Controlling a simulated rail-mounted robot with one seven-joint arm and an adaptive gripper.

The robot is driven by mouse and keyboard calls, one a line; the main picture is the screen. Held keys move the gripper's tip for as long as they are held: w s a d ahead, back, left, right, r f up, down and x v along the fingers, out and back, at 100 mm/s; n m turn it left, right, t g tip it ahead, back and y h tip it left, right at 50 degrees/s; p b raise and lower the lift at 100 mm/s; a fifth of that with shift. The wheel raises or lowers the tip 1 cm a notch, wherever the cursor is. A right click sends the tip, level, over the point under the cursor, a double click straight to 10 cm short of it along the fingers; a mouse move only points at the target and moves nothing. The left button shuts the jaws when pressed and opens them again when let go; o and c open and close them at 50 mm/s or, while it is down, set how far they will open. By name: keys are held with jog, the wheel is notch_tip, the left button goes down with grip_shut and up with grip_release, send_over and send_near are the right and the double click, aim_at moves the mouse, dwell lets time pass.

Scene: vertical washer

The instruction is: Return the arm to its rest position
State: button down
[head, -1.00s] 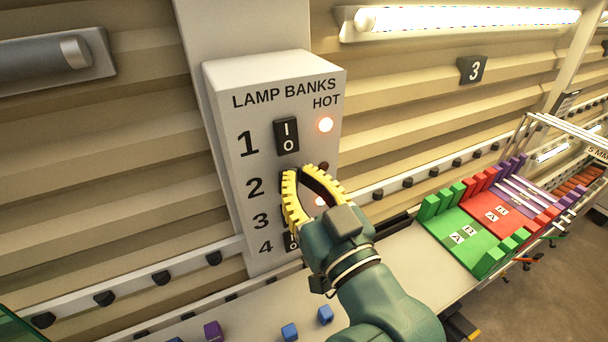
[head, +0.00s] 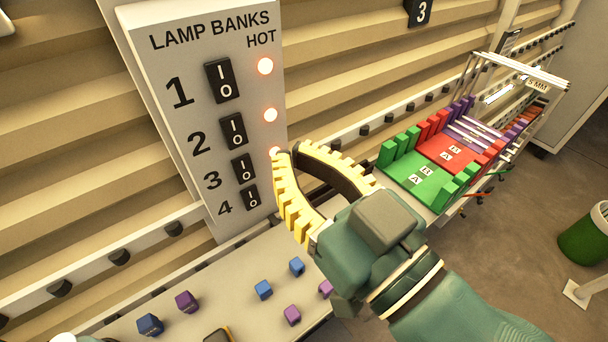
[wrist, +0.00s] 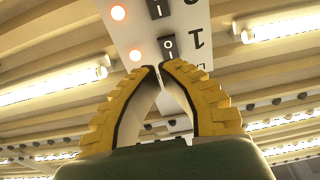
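My gripper (head: 288,153) has yellow ribbed fingers that bow apart in the middle and come together at the tips, with nothing between them. Its tips overlap the right edge of the white LAMP BANKS panel (head: 226,190) in the head view, near the third light. Contact with the panel cannot be told. The wrist view shows the fingertips (wrist: 161,68) almost meeting below the panel's lights and switches. The panel has black I/O switches numbered 1 to 4. The lights beside 1 (head: 265,65), 2 (head: 270,115) and 3 (head: 275,152) glow. Any fourth light is hidden by my gripper.
A pale bench (head: 230,275) below the panel holds small blue and purple cubes (head: 187,301). A rack with green and red trays (head: 420,183) stands to the right. A green bin (head: 585,238) is on the floor at far right. Ribbed wall lies behind.

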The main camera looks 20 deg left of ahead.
jog(key=shift+s+d+r, duration=0.15)
jog(key=shift+s+d, duration=0.3)
jog(key=shift+d, duration=0.15)
jog(key=w+r+m+t+h+p, duration=0.3)
jog(key=w+r+t+p, duration=0.15)
jog(key=r+p, duration=0.4)
jog(key=s+d+r+m+t+h+p, duration=0.1)
jog(key=s+d+r+m+t+h, duration=0.2)
jog(key=d+h, duration=0.4)
jog(key=s+d+r+m+t+h+p, duration=0.1)
jog(key=s+d+m+t+h+p, duration=0.1)
jog(key=d+m+t+h, duration=0.35)
notch_tip(320, 180, down, 35)
jog(key=d+g+b, duration=0.1)
jog(key=b, duration=3.4)
jog(key=shift+w+d+g+b, duration=0.25)
jog(key=shift+w+g+b, duration=0.05)
jog(key=shift+g+b, duration=0.1)
